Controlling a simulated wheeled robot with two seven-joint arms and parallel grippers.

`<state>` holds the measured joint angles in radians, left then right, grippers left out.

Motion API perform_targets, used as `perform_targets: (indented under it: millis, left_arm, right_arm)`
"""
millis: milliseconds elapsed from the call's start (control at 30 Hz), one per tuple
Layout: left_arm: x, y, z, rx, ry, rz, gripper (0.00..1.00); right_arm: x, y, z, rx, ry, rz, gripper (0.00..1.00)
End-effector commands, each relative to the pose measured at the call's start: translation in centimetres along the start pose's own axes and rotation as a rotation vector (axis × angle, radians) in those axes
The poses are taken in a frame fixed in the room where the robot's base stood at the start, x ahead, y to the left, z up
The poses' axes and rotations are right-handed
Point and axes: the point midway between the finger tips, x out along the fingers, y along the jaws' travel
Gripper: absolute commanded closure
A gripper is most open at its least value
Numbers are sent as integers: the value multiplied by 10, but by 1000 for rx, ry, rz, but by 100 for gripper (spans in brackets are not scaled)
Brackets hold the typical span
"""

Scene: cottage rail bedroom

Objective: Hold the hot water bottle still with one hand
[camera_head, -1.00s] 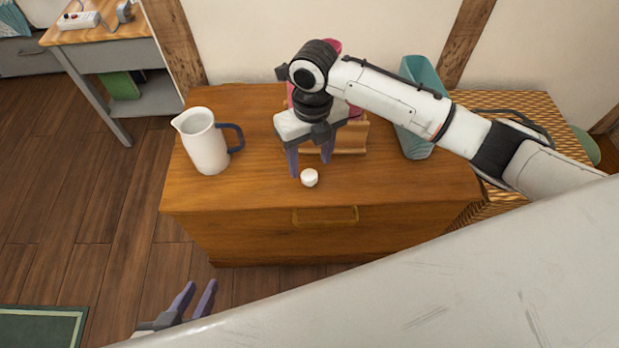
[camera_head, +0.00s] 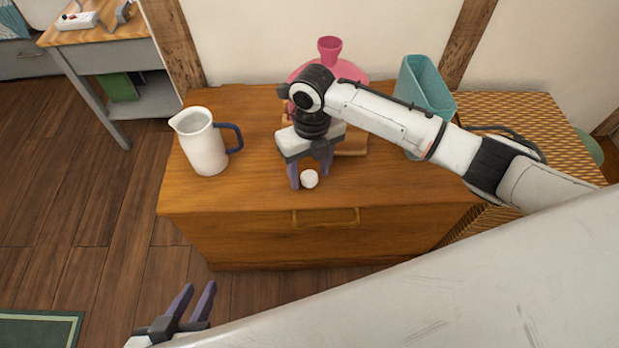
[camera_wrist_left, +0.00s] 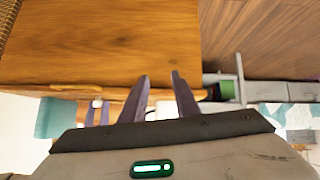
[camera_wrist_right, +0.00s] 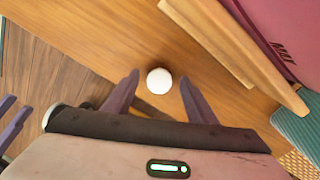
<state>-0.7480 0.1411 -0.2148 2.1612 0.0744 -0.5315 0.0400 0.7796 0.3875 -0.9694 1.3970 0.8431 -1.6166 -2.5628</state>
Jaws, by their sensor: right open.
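The pink hot water bottle (camera_head: 352,72) stands upright in a wooden holder (camera_head: 352,143) on the cabinet top, its funnel-like neck pointing up. My right arm hides much of its body; its side also shows in the right wrist view (camera_wrist_right: 285,32). A small white round cap (camera_head: 310,179) lies on the wood in front of the holder. My right gripper (camera_head: 310,180) is open and points down, its fingers either side of the cap; the right wrist view shows the cap (camera_wrist_right: 159,81) between the fingertips, with gaps both sides. My left gripper (camera_head: 199,286) is open and empty, low in front of the cabinet.
A white jug (camera_head: 204,148) with a blue handle stands on the cabinet's left. A teal container (camera_head: 428,85) stands at the right, behind my right arm. The cabinet top (camera_head: 235,190) is clear between jug and cap. A desk (camera_head: 88,36) is at far left.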

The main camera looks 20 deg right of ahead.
Motion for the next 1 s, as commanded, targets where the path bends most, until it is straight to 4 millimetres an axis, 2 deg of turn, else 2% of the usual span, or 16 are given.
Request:
perform_targets:
  millis: [100,300,367,633,733,1000]
  left_arm:
    - [0,0,0,0,0,0,72]
    - [0,0,2,0,-3,0,72]
    - [0,0,2,0,-5,0,72]
    - [1,0,6,1,-13,-1,72]
    - [0,0,5,1,-14,-1,72]
    - [-8,1,-2,17,-27,-5,72]
  right_arm:
    - [0,0,0,0,0,0,50]
    - [0,0,0,0,0,0,84]
    - [0,0,0,0,0,0,92]
    - [-1,0,0,0,0,0,92]
    - [-8,0,1,0,-2,0,92]
    - [-61,1,1,-1,-4,0,92]
